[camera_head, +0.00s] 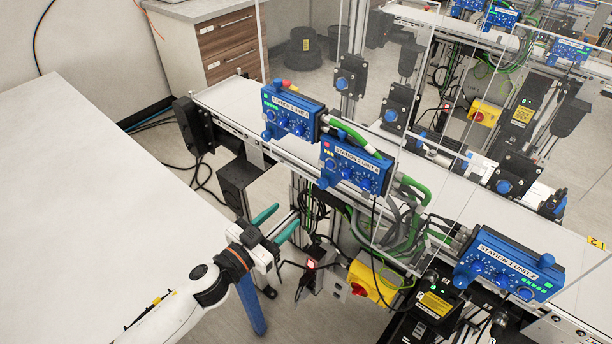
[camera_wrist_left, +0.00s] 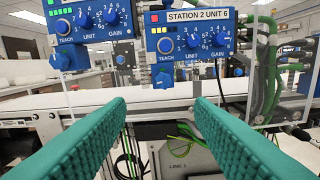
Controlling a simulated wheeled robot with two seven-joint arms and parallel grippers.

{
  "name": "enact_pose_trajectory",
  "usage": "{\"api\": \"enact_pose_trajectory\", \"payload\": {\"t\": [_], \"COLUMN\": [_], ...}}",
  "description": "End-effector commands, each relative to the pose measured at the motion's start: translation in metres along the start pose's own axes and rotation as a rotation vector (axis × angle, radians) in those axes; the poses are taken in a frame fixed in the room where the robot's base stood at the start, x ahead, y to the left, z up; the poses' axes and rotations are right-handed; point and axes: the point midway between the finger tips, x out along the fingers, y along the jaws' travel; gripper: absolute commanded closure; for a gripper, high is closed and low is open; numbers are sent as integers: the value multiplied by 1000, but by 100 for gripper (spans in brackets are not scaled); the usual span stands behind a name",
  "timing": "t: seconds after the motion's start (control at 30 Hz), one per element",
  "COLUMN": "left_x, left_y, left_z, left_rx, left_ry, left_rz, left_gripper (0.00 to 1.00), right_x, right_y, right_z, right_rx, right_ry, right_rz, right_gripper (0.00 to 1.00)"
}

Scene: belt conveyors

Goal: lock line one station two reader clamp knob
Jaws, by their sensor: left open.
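The station two reader (camera_head: 355,166) is a blue box labelled "STATION 2 UNIT 6" on the nearer belt's front rail; it also shows in the left wrist view (camera_wrist_left: 190,35). Its blue clamp knob (camera_wrist_left: 163,79) hangs below the box's left end; in the head view the knob (camera_head: 324,181) is small. Whether it is tight cannot be told. My left gripper (camera_head: 287,215) is open and empty, in front of the rail and below the reader. In the left wrist view its teal fingers (camera_wrist_left: 158,105) stand apart below the knob, not touching it. My right gripper is out of view.
Another blue reader (camera_head: 291,111) is close on the left, with its own knob (camera_wrist_left: 62,60). The "STATION 1 UNIT" reader (camera_head: 509,266) is on the right. Green cables (camera_head: 408,190) run beside the station two reader. A white table (camera_head: 90,190) fills the left; a yellow switch box (camera_head: 372,282) sits below.

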Motion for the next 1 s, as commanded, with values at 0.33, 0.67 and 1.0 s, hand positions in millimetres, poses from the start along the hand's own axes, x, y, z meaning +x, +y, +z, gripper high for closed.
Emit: {"api": "enact_pose_trajectory", "payload": {"t": [0.33, 0.67, 1.0], "left_x": [55, 109, 119], "left_y": [0, 0, 0], "left_z": [5, 2, 1], "left_rx": [-3, -2, -1], "left_ry": [-6, -4, -3], "left_rz": [-1, 1, 0], "left_gripper": [52, 52, 52], "right_x": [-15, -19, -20], "right_y": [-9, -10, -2], "right_z": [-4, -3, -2], "right_rx": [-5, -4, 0], "right_ry": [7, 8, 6], "right_rz": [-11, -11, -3], "right_gripper": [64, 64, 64]}}
